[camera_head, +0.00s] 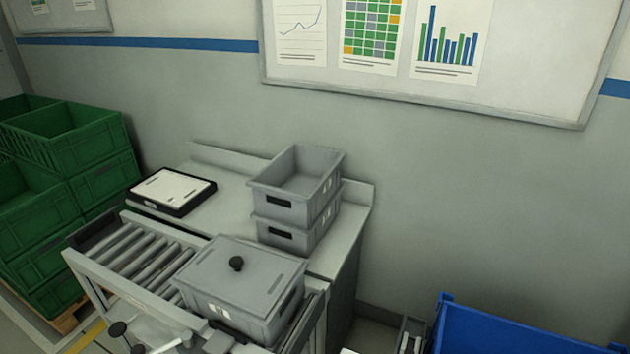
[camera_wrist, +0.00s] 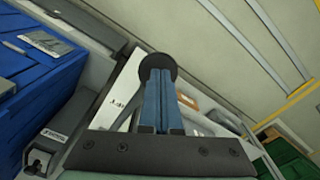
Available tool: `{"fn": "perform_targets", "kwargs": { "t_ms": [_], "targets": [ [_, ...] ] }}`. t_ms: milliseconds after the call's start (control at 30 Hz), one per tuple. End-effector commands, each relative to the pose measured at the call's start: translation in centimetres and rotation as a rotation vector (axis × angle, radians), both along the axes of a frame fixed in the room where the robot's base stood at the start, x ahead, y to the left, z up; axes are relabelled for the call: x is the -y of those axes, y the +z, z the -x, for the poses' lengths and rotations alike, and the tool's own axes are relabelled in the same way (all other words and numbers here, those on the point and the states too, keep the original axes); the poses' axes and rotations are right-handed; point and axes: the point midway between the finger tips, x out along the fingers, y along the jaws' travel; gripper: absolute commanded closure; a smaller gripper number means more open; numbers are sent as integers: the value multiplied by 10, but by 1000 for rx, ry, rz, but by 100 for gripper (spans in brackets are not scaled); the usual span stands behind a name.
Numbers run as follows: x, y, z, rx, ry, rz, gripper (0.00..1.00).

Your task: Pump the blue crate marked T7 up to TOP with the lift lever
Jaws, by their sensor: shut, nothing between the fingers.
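A blue crate (camera_head: 520,330) is cut off at the bottom right of the head view. A large blue surface, seemingly the same crate (camera_wrist: 40,80), fills the left of the wrist view. I cannot read T7 on it, and no TOP mark is readable. My gripper (camera_wrist: 161,90) is shut and empty in the wrist view, its blue fingers side by side. A round black knob (camera_wrist: 157,66) shows right at the fingertips. It may be the lift lever's end; I cannot tell whether the fingers touch it. The lever's shaft is not clearly visible.
A lidded grey crate (camera_head: 240,285) sits on a roller conveyor (camera_head: 140,250). Stacked grey bins (camera_head: 297,190) and a black-edged tray (camera_head: 172,190) stand on the bench. Green crates (camera_head: 60,190) fill the left. A grey labelled box (camera_wrist: 60,130) is beside the blue crate.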

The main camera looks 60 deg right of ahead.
Motion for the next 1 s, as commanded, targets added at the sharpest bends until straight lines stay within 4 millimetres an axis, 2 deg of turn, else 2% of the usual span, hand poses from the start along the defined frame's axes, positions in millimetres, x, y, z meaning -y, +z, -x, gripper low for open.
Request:
{"fn": "perform_targets", "kwargs": {
  "t_ms": [67, 433, 700, 1000],
  "targets": [
    [-2, -10, 2, -3, 0, -3, 100],
    [-3, -11, 2, -5, 0, -4, 100],
    [-4, -28, 2, -6, 0, -5, 100],
    [-4, -28, 3, -6, 0, -5, 100]
  ]
}}
